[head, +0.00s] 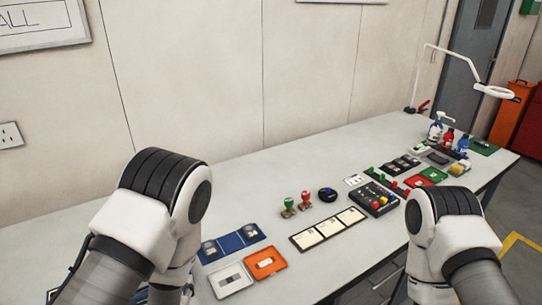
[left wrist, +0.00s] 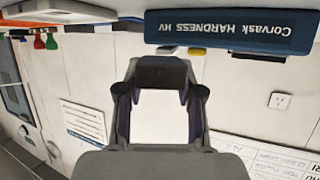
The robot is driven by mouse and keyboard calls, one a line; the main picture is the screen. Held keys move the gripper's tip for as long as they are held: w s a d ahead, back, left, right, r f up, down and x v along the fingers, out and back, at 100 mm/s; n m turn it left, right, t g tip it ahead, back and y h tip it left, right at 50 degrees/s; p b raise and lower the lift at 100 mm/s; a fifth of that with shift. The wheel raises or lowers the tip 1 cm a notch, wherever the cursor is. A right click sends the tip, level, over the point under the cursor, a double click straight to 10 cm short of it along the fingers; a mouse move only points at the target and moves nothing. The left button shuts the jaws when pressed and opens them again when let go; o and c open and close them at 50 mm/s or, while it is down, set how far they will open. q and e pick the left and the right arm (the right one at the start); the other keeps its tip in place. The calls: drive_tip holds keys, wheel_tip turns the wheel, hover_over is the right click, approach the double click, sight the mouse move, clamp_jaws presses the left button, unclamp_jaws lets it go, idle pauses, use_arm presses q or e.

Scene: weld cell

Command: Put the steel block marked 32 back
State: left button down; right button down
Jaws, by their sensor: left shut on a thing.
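The fingers of my left gripper (left wrist: 160,90) are shut on a bright, pale block (left wrist: 160,115) in the left wrist view. I take it for the steel block, but no marking on it is readable. A blue edge lettered "Corvask HARDNESS HV" (left wrist: 230,32) shows upside down in the left wrist view, apart from the fingers. The head view does not show the left fingers. My right arm's wrist is at the right, its jaws out of sight.
A white tray (head: 229,293) and an orange tray (head: 279,269) lie in front of the blue case. A three-panel pale board (head: 329,229), stamps (head: 290,206) and a black button box (head: 374,197) stand farther right. Bottles (head: 447,139) and a lamp are at the far end.

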use_arm(q)
drive_tip(key=shift+s+d+m+h+p, duration=0.15)
drive_tip(key=shift+d+m+h+p, duration=0.15)
drive_tip(key=shift+d+m+h, duration=0.35)
drive_tip(key=shift+s+d+h, duration=0.1)
drive_tip(key=shift+d+h, duration=0.15)
drive_tip(key=shift+d, duration=0.15)
drive_tip(key=shift+s, duration=0.1)
drive_tip(key=a, duration=0.1)
drive_tip(key=n+y, duration=0.1)
drive_tip(key=a+r+y, duration=0.1)
drive_tip(key=shift+w+a+n, duration=0.25)
drive_tip(key=shift+a+n, duration=0.1)
drive_tip(key=s+a+r+n+g+y+p, duration=0.1)
drive_tip(key=s+a+r+n+y+p, duration=0.2)
drive_tip(key=s+p, duration=0.6)
drive_tip(key=shift+s+a+n+g+y+p, duration=0.35)
drive_tip(key=shift+a+n+y+p, duration=0.45)
drive_tip(key=shift+p, duration=0.8)
